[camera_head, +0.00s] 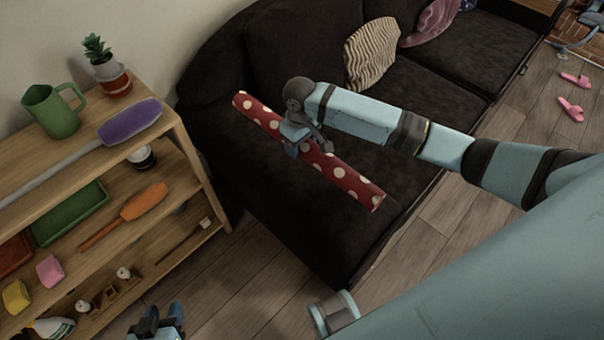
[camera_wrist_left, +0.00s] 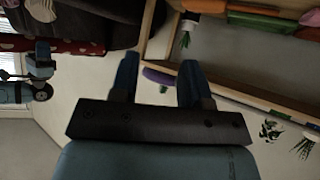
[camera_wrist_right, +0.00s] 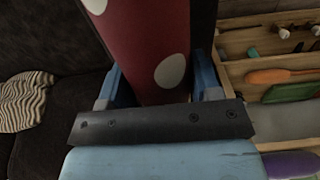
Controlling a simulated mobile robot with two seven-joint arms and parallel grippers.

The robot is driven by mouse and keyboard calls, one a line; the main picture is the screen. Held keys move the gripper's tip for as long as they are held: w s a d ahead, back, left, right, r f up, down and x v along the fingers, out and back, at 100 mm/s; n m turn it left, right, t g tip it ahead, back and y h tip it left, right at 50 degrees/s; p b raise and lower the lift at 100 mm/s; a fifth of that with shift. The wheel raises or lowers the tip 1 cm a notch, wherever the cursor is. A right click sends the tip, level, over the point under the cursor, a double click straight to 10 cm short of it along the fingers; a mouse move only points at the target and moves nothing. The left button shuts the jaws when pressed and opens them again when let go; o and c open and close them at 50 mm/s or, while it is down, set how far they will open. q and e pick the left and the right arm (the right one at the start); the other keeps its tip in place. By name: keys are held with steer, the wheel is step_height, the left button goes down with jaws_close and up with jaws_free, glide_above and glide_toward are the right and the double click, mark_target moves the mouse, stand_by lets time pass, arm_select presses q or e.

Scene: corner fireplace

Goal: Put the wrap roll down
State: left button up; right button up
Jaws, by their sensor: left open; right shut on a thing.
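The wrap roll (camera_head: 345,178) is a long red tube with cream dots. It lies slantwise over the near seat of the dark sofa (camera_head: 290,230); I cannot tell whether it touches the seat. My right gripper (camera_head: 303,145) is shut on the roll near its middle. In the right wrist view the roll (camera_wrist_right: 140,40) runs between the two blue fingers (camera_wrist_right: 160,88). My left gripper (camera_head: 158,325) is open and empty at the bottom edge of the head view, low beside the shelf. Its two fingers (camera_wrist_left: 158,78) stand apart in the left wrist view.
A striped cushion (camera_head: 372,53) lies farther along the sofa. Pink slippers (camera_head: 571,108) lie on the floor.

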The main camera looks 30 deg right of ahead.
steer(key=b, duration=0.1)
glide_above(301, 178)
step_height(301, 178, down, 8)
steer(key=shift+f, duration=0.1)
step_height(301, 178, down, 4)
steer(key=shift+f+b, duration=0.2)
steer(key=shift+b, duration=0.4)
steer(key=shift+f, duration=0.3)
arm_select(q)
steer(key=shift+w+f, duration=0.15)
steer(key=shift+f, duration=0.05)
arm_select(e)
steer(key=o, duration=1)
steer(key=shift+f, duration=0.1)
arm_select(q)
steer(key=shift+f, duration=0.35)
